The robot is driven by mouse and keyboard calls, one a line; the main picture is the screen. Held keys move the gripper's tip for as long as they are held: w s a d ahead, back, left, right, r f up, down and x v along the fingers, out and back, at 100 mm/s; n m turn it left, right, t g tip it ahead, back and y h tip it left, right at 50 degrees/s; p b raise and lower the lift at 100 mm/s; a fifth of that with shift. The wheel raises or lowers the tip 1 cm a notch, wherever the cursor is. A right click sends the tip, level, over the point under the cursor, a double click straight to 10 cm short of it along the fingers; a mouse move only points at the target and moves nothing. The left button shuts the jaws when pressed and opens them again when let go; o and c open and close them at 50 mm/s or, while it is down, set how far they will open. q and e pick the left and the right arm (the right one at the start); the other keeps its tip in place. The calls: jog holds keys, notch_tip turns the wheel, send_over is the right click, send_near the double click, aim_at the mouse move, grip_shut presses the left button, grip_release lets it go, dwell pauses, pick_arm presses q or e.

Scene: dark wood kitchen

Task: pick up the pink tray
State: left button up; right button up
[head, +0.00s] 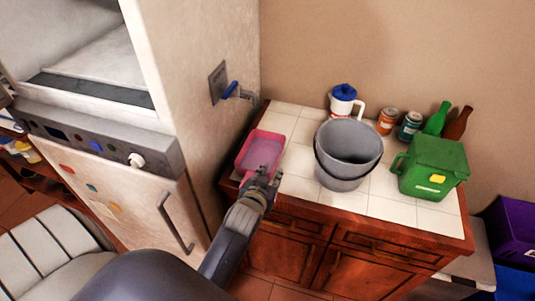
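The pink tray (247,147) is a shallow rectangular tray. It lies on the white tiled top of the wooden cabinet, at its left end. My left gripper (269,174) is at the tray's near right corner, with its two fingertips apart. The fingers and wrist cover part of the near edge. I cannot tell whether the fingers touch the tray. My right gripper is not in view.
A grey bucket (347,147) stands right of the tray. A green bin (433,167), a white jug (343,101), cans and bottles (437,118) stand farther right and behind. A white fridge-like appliance (195,100) rises close on the left.

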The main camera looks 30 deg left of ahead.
pick_arm(q)
jog(key=shift+w+a+r, duration=0.15)
jog(key=shift+w+r, duration=0.25)
jog(key=shift+r, duration=0.15)
jog(key=shift+w, duration=0.25)
jog(key=p+x, duration=0.1)
jog(key=x, duration=0.3)
jog(key=shift+w+a+f, duration=0.1)
jog(key=shift+w+a, duration=0.1)
jog(key=shift+a, duration=0.05)
jog(key=shift+w+f, duration=0.1)
jog(key=shift+w, duration=0.15)
jog(key=shift+w+a+f+p, duration=0.15)
jog(key=shift+w+f+p, duration=0.15)
jog(key=shift+w, duration=0.1)
jog(key=x, duration=0.3)
jog(key=shift+f+p, duration=0.25)
jog(key=shift+p, duration=0.05)
jog(key=shift+w+a+f, duration=0.15)
jog(key=shift+w+f, duration=0.1)
jog(key=shift+w, duration=0.1)
